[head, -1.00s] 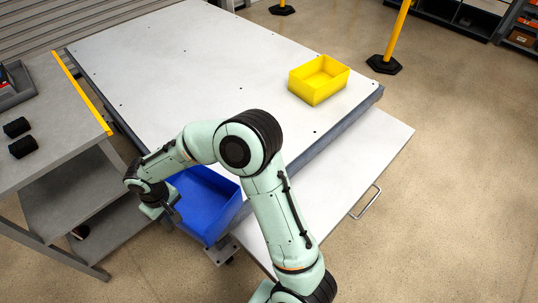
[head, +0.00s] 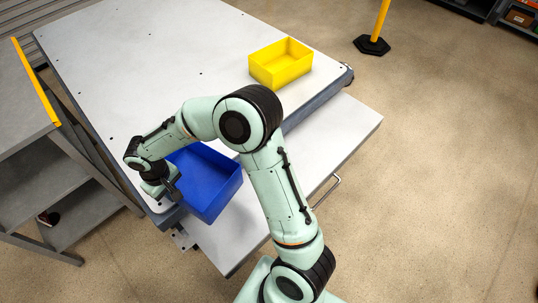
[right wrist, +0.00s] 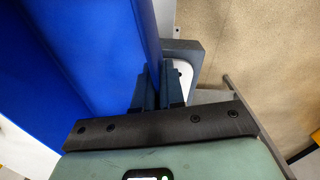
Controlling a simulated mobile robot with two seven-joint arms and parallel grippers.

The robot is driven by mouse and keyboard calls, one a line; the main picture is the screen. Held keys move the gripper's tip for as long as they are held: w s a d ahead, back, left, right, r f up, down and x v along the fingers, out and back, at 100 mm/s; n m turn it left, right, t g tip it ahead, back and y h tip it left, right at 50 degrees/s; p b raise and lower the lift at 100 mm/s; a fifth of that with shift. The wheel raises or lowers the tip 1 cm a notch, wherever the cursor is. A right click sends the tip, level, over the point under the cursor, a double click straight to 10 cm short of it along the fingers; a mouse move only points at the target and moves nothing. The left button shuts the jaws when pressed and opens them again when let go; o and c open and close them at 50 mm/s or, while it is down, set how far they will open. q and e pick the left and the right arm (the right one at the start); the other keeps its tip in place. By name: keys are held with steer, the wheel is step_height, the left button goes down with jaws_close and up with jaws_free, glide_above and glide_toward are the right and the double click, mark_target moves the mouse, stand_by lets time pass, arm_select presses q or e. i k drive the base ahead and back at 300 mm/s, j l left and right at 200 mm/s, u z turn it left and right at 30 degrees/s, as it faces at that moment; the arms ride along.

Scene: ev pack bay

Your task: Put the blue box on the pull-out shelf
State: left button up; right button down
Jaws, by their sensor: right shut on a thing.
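The blue box (head: 207,187) is an open-topped bin in my right gripper (head: 165,186). In the right wrist view the fingers (right wrist: 160,84) are shut on a wall of the blue box (right wrist: 75,45). In the head view the box overlaps the near edge of the white tabletop and part of the pull-out shelf; its height above them is hard to tell. The pull-out shelf (head: 335,130) is a pale slab extending below the tabletop, with a metal handle (head: 326,191) on its outer edge. My right arm hides part of it. My left gripper is not in view.
A yellow box (head: 280,66) stands on the white tabletop (head: 150,65) near its right edge. A grey shelved bench (head: 60,190) with a yellow edge stands close on the left. A yellow post (head: 381,22) on a black foot stands at the back right. Floor on the right is clear.

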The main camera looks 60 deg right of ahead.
mark_target(302, 166)
steer(key=k+l, duration=0.25)
steer(key=l, duration=0.15)
steer(key=k+l, duration=0.25)
steer(key=l, duration=0.15)
steer(key=k+l, duration=0.2)
steer(key=l, duration=0.15)
steer(key=k+l, duration=0.25)
steer(key=l, duration=0.15)
